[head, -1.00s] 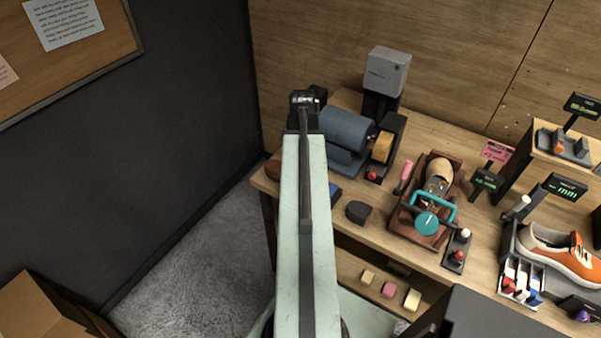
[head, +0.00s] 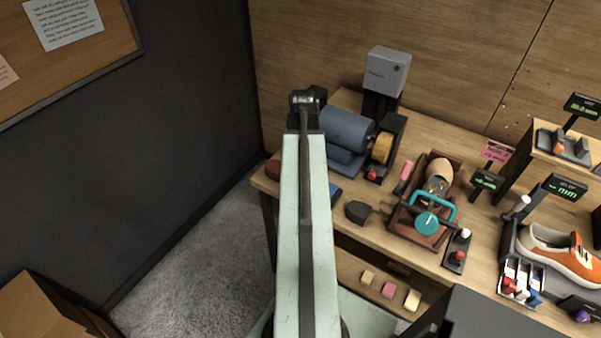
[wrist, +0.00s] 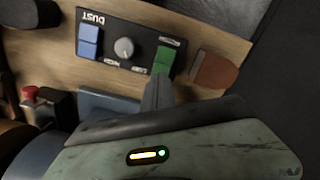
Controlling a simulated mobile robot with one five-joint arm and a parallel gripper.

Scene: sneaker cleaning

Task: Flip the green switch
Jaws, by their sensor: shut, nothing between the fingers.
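The green switch (wrist: 164,60) is a rocker on a black panel (wrist: 112,67) whose printed labels, including DUST, appear upside down in the wrist view. My gripper (wrist: 158,78) is shut and empty, its grey fingers pointing at the lower edge of the green switch. The tips overlap that edge in the picture; I cannot tell whether they touch it. In the head view my arm hides the green switch and most of the panel.
A grey knob (wrist: 124,48) and a blue switch (wrist: 88,40) share the panel. A reddish-brown block (wrist: 214,70) lies close beside it. A blue-grey motor housing (head: 346,129) and grey box (head: 388,72) stand behind. A dark block (head: 357,212) sits right of my arm.

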